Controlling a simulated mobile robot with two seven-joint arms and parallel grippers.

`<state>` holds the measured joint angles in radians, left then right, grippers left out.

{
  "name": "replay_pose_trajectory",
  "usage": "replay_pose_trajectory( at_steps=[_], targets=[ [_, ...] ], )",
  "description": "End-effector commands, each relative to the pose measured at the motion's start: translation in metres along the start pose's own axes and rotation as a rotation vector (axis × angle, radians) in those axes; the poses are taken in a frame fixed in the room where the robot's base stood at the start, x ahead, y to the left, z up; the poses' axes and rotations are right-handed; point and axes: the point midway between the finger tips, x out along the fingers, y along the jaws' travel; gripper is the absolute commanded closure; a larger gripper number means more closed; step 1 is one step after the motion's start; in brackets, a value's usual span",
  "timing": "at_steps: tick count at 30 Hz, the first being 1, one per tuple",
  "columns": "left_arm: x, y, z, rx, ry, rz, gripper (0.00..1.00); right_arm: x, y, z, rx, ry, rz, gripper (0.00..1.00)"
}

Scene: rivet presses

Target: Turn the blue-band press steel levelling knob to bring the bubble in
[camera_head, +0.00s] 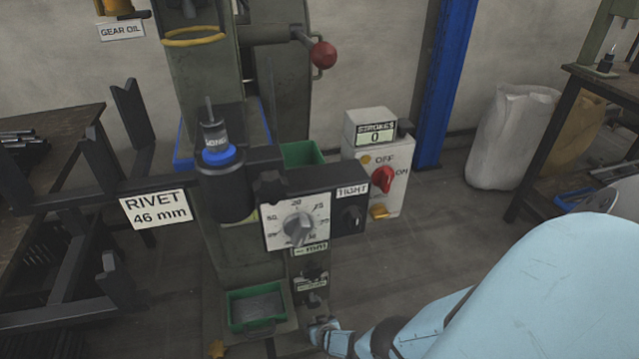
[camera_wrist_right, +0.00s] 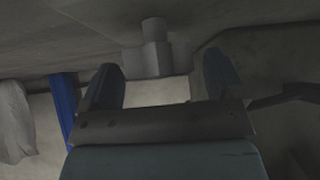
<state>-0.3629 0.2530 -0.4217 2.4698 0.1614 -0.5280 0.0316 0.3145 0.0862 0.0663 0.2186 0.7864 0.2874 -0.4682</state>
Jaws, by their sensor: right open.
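The press (camera_head: 208,72) stands in the middle of the head view, with a blue band (camera_head: 219,155) around its black cylinder. In the right wrist view, a grey steel knob (camera_wrist_right: 152,57) with flat-sided lobes and a short stem sits just beyond my open right gripper (camera_wrist_right: 162,82). The knob appears between the two fingers, with a visible gap on each side. The head view shows my right gripper (camera_head: 323,332) low at the press's front right foot, small and partly hidden by its own wrist. I cannot make out the bubble. My left gripper is out of view.
A dial box (camera_head: 298,226) and a strokes box with a red switch (camera_head: 382,180) stand above my right gripper. A green tray (camera_head: 256,305) lies to its left. Dark racks (camera_head: 60,180) fill the left.

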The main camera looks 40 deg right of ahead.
Motion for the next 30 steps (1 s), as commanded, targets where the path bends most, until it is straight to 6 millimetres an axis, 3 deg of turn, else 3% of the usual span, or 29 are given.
replay_pose_trajectory(
  at_steps=[6,13,20,30],
  targets=[
    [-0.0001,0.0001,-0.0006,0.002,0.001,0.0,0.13,-0.0002,-0.0001,-0.0001,0.0,0.0,0.0,0.13],
    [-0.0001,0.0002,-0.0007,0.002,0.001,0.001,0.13,-0.0002,0.0,0.0001,0.0,0.0,0.0,0.62],
    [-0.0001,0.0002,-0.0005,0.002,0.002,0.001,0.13,0.0006,0.0,-0.0007,0.035,0.0,0.033,0.62],
    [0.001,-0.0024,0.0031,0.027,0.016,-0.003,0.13,0.0014,-0.0025,-0.0002,0.23,0.002,0.225,0.62]
  ],
)
